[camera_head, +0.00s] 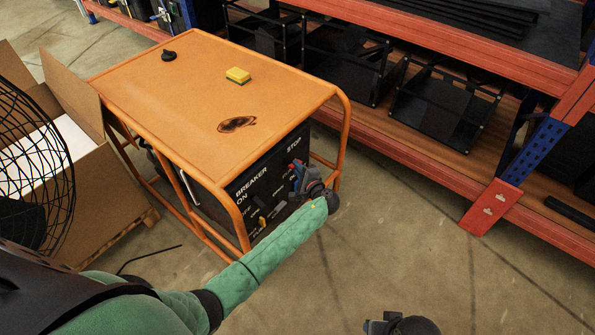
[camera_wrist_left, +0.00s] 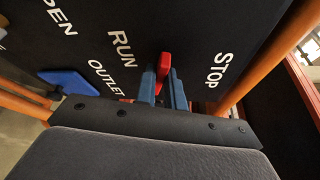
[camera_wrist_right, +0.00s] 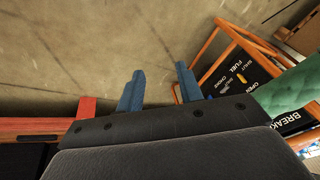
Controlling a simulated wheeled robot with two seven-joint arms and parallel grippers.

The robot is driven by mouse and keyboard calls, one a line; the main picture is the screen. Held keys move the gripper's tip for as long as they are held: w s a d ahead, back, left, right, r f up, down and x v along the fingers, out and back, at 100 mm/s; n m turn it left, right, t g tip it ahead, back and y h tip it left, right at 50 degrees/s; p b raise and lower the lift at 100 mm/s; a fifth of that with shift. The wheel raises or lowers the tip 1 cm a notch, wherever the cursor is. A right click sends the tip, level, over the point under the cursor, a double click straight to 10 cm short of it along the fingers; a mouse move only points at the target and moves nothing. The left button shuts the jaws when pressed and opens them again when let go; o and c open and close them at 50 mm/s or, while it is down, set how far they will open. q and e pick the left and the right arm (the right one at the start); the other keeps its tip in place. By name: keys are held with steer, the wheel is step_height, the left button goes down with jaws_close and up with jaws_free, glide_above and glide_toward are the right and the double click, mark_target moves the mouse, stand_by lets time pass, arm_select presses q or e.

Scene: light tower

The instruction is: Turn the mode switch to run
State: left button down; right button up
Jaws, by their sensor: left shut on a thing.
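The red mode switch (camera_wrist_left: 165,68) shows in the left wrist view on the dark control panel (camera_wrist_left: 90,45). Its red handle stands between the RUN label on the left and the STOP label on the right. My left gripper (camera_wrist_left: 163,84) is shut on the switch, with one blue finger on each side of it. In the head view the left gripper (camera_head: 298,180) is at the panel's right part, and it hides much of the switch. My right gripper (camera_wrist_right: 160,78) is open and empty above bare floor. Part of it shows at the bottom of the head view (camera_head: 378,325).
The panel sits in an orange-framed generator (camera_head: 190,85); a yellow sponge (camera_head: 238,75) and a black cap (camera_head: 169,56) are on top. A blue lever (camera_wrist_left: 68,82) is left of the switch. Orange shelving (camera_head: 440,165) stands right, a cardboard box (camera_head: 110,205) left. Front floor is clear.

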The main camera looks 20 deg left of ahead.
arm_select(q)
steer(key=shift+s+f+n+t+y+b, duration=0.1)
steer(key=shift+f+n+t+y+b, duration=0.15)
steer(key=shift+n+b, duration=1.1)
steer(key=shift+s+f+n+t+y+b, duration=0.15)
steer(key=shift+f+n+t+b, duration=0.15)
steer(key=shift+b, duration=2.1)
arm_select(e)
steer(key=w+a+f+t, duration=0.1)
steer(key=a+f, duration=0.2)
steer(key=f, duration=0.9)
steer(key=w+a+f+t+y, duration=0.1)
steer(key=w+a+f+t, duration=0.1)
steer(key=f, duration=1)
steer(key=shift+a+f+y, duration=0.3)
steer(key=shift+a, duration=0.35)
arm_select(q)
steer(key=shift+w, duration=0.1)
steer(key=c, duration=1.5)
jaws_free()
